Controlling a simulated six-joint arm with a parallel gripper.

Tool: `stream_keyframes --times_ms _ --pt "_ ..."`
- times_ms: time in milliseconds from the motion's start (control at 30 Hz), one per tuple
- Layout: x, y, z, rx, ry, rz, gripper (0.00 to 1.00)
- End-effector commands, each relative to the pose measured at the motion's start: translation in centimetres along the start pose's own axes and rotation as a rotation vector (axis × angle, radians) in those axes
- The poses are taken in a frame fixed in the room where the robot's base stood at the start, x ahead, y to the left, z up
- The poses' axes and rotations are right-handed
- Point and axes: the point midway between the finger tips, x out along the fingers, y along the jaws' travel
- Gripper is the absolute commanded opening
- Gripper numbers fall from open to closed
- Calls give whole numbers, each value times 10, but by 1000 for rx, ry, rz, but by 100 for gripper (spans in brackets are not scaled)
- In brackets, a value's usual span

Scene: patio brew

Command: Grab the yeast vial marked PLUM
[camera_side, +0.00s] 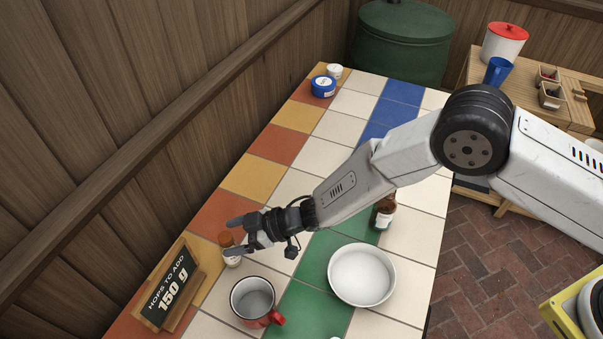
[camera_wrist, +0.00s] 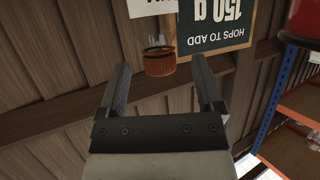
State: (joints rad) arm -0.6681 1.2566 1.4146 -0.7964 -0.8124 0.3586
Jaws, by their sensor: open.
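A small vial with an orange-brown ribbed cap and a white label (camera_side: 232,262) stands on the tiled table beside the sign. In the wrist view its cap (camera_wrist: 159,64) and part of a white label with dark letters show; only the end of the word, seemingly an M, is in frame, so I cannot read the full name. My gripper (camera_side: 235,237) is open, with its fingers level with the vial's upper part. In the wrist view my gripper (camera_wrist: 161,68) has its two fingertips on either side of the cap, with gaps on both sides.
The "HOPS TO ADD 150 g" sign (camera_side: 168,288) stands close left of the vial. A red-handled mug (camera_side: 240,312), a white bowl (camera_side: 332,290) and a brown bottle (camera_side: 384,214) stand to the right. The middle tiles are clear.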

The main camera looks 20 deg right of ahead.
Motion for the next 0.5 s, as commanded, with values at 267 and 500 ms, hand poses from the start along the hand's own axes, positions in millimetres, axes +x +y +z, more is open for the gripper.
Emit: stream_keyframes --times_ms 267,500 --pt "24 0 0 -1 0 0 85" --pt "40 0 0 -2 0 0 85"
